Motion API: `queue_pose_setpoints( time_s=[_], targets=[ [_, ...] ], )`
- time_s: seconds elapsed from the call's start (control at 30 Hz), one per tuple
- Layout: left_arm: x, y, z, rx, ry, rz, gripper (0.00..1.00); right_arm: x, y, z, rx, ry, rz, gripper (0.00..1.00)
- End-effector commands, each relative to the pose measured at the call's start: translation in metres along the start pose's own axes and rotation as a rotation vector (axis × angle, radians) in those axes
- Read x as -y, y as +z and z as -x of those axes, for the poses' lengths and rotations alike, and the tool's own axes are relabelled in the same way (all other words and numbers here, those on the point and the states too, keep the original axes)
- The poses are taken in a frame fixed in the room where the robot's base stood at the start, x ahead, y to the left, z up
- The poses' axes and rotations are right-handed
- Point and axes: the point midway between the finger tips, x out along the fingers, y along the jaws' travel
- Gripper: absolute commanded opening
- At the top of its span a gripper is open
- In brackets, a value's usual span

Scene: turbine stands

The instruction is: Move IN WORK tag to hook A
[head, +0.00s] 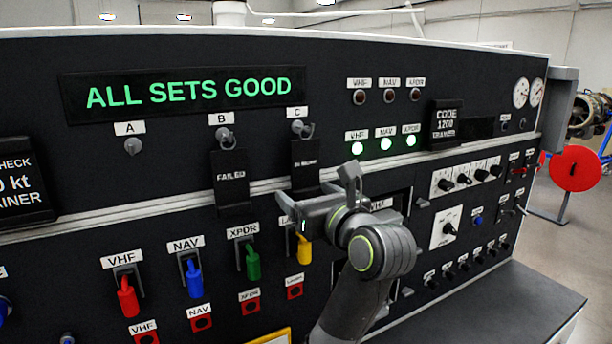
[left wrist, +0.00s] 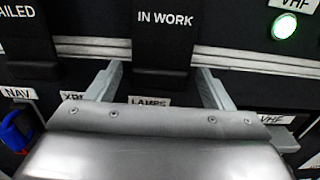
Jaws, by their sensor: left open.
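The IN WORK tag (head: 305,162) is a black plate hanging upright from hook C (head: 301,129). Its white lettering reads clearly in the left wrist view (left wrist: 165,45). Hook A (head: 132,146) is bare, at the left under the green lit sign. My left gripper (head: 318,192) is open at the lower end of the IN WORK tag. In the left wrist view its fingers (left wrist: 158,82) stand on either side of the tag's lower part, with gaps showing on both sides. How deep the tag sits between them I cannot tell. My right gripper is not in view.
A FAILED tag (head: 231,180) hangs from hook B (head: 224,135), between hooks A and C. A pale rail (head: 110,212) crosses the panel behind the tags. Coloured levers, such as the yellow one (head: 304,252), stick out below. The space under hook A is clear of tags.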

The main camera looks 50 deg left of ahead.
Motion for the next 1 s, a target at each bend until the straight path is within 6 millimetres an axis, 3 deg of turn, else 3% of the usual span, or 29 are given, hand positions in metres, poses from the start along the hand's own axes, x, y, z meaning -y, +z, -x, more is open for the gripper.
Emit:
queue_pose_setpoints(
  time_s=[0.73,1.0],
  targets=[
    [-0.0001,0.0003,0.0003,0.001,0.000,0.000,0.75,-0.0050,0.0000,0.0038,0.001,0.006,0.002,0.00],
    [-0.0001,0.0002,0.0003,0.001,0.000,0.000,0.39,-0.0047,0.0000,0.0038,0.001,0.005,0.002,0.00]
  ],
)
